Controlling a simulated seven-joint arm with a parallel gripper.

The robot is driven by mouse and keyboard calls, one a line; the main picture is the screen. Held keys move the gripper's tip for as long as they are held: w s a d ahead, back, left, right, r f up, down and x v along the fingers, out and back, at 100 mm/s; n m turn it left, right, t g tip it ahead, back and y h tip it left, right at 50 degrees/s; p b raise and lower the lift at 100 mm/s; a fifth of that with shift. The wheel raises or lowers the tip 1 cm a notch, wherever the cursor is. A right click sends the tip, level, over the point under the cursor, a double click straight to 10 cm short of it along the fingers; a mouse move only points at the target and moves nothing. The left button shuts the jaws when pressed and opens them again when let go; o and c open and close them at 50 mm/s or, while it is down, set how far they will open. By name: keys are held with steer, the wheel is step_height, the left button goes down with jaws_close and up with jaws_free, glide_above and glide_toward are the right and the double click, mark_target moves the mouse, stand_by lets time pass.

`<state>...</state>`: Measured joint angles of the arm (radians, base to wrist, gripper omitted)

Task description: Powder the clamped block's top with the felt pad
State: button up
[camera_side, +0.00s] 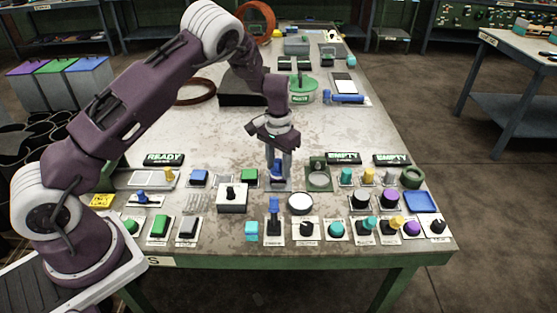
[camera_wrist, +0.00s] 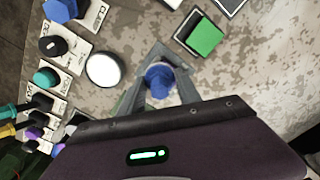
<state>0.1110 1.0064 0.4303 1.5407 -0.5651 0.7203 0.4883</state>
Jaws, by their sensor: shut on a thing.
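My gripper (camera_side: 278,178) is low over the front part of the table, shut on a small blue knob-like piece. In the wrist view the blue piece (camera_wrist: 159,78) sits between the two grey fingers of my gripper (camera_wrist: 160,84). Its underside is hidden, so I cannot tell whether it is the felt pad's handle or whether it touches the table. A white round disc (camera_side: 300,203) lies in front and to the right; it also shows in the wrist view (camera_wrist: 104,69). I cannot make out for certain which piece is the clamped block.
A black-knobbed white box (camera_side: 232,197) is at the front left. Several labelled knobs crowd the front edge. The table's middle (camera_side: 200,128) is clear.

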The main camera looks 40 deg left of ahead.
steer(key=shift+s+d, duration=0.55)
steer(key=shift+d, duration=0.05)
steer(key=shift+r, duration=3.3)
steer(key=shift+f, duration=0.1)
steer(key=shift+f, duration=3.35)
steer(key=shift+w+a+f, duration=0.35)
steer(key=shift+f, duration=0.3)
steer(key=shift+w+a, duration=1.85)
steer(key=shift+s+d, duration=2.15)
steer(key=shift+r, duration=4.1)
